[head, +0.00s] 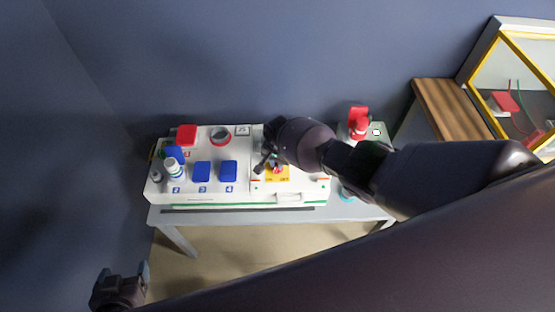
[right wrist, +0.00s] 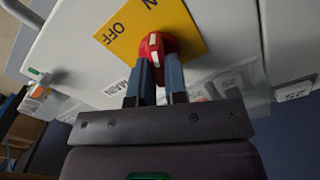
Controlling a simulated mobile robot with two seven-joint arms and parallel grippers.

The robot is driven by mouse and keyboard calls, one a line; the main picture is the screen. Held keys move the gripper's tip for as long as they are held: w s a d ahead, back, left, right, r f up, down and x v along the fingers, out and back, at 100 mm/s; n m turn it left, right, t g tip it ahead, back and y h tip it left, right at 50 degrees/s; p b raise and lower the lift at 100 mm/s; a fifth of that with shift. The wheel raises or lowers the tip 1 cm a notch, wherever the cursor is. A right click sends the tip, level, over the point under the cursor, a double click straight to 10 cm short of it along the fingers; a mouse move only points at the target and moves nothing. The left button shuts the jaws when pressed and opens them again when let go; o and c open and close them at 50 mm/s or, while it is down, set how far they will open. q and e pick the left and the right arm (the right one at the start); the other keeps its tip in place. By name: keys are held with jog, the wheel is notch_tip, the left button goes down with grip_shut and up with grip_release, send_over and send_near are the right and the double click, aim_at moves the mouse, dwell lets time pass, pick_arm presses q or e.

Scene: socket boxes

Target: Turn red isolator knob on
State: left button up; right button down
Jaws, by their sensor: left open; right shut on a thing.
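The red isolator knob (right wrist: 155,46) sits on a yellow plate (right wrist: 125,28) marked OFF, with a second label partly cut off at the top edge, in the right wrist view. Its white mark points roughly up in that view. My right gripper (right wrist: 156,68) is shut on the knob, a finger on each side. In the head view the yellow plate (head: 270,180) shows on the right part of the white socket box (head: 240,200), and my right arm partly hides the knob. My left gripper (head: 120,285) is open and empty at the lower left, away from the box.
Blue socket covers (head: 202,171) and a red cover (head: 187,134) are on the box's left part. A red device (head: 358,125) stands to the right of the box. The floor before the table is clear.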

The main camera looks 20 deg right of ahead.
jog(key=shift+s+m+p, duration=0.15)
jog(key=shift+m+p, duration=0.2)
jog(key=shift+m, duration=1.55)
jog(key=shift+d, duration=0.1)
jog(key=c, duration=1.1)
grip_release()
jog(key=shift+c, duration=0.2)
jog(key=shift+r+p, duration=0.15)
jog(key=shift+p, duration=0.15)
